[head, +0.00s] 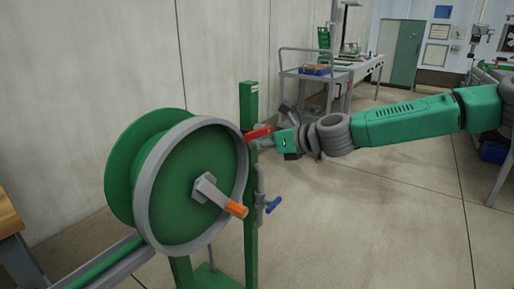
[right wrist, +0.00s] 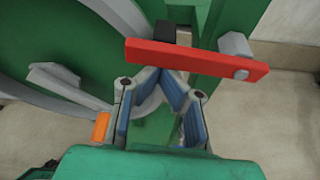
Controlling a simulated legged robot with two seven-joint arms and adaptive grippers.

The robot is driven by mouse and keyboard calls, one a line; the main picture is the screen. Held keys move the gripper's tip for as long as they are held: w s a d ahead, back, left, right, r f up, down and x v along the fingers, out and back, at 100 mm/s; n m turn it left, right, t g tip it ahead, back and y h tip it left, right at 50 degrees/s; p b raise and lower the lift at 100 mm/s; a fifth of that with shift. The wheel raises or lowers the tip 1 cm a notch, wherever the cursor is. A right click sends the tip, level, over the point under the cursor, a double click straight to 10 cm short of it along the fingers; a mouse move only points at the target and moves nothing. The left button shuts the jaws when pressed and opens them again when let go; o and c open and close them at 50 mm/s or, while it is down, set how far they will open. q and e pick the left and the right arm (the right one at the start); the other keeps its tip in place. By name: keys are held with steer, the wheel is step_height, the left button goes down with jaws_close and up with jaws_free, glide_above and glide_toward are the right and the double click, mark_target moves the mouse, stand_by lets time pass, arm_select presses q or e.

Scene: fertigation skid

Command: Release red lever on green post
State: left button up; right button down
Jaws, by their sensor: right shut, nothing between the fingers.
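My left gripper is out of view.
A green reel (head: 190,190) with an orange-tipped crank (head: 238,210) stands left of the post. A blue valve handle (head: 273,204) juts out low on the post's right. A grey cart (head: 310,85) is behind.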

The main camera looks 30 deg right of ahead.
mark_target(255, 133)
steer(key=r+m+y+p, duration=0.1)
steer(key=r+m, duration=0.2)
steer(key=shift+w+d+y+p, duration=0.1)
steer(key=shift+d+y+p, duration=0.1)
steer(key=shift+y+p, duration=0.2)
steer(key=w+d+r+m+y+p, duration=0.2)
steer(key=d+r+m+y+p, duration=0.2)
steer(key=m+p, duration=0.6)
steer(key=shift+d+r+t, duration=0.3)
steer(key=shift+r+t, duration=0.05)
steer(key=shift+t, duration=0.05)
stand_by(0.3)
